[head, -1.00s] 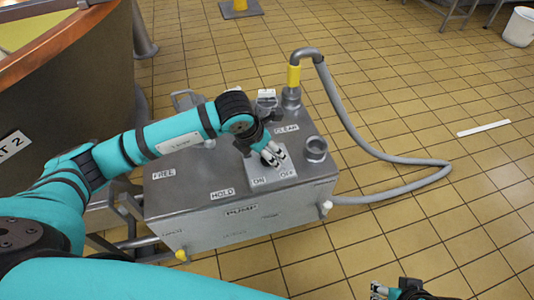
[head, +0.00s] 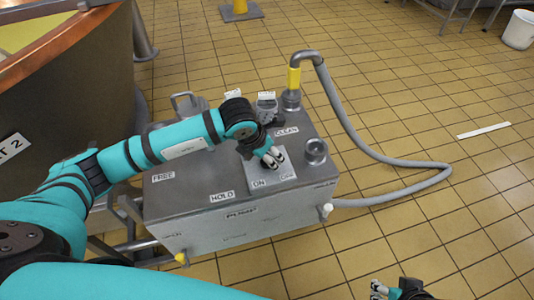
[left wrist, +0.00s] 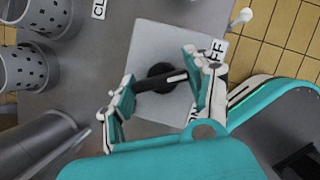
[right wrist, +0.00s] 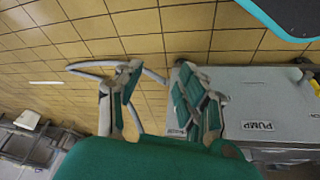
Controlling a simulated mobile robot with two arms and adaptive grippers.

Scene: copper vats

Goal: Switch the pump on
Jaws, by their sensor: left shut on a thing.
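The pump (head: 240,225) is a grey metal box on the floor, with a pale switch plate (head: 284,168) on top. The ON label (head: 259,183) is at the plate's front left and the OFF label (head: 286,177) at its front right. In the left wrist view a dark switch lever (left wrist: 172,79) rises from a round black base on the plate. My left gripper (head: 272,158) is over the plate, shut on this lever; the fingers (left wrist: 163,92) partly hide the labels. The lever's exact setting is unclear. My right gripper (right wrist: 158,78) is open and empty, away from the pump.
A grey hose (head: 385,155) loops from the pump's yellow-collared pipe (head: 293,77) across the tiles. A copper-rimmed vat (head: 70,90) stands close on the left. The tiled floor (head: 420,90) to the right is mostly clear; a white bucket (head: 519,29) stands far off.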

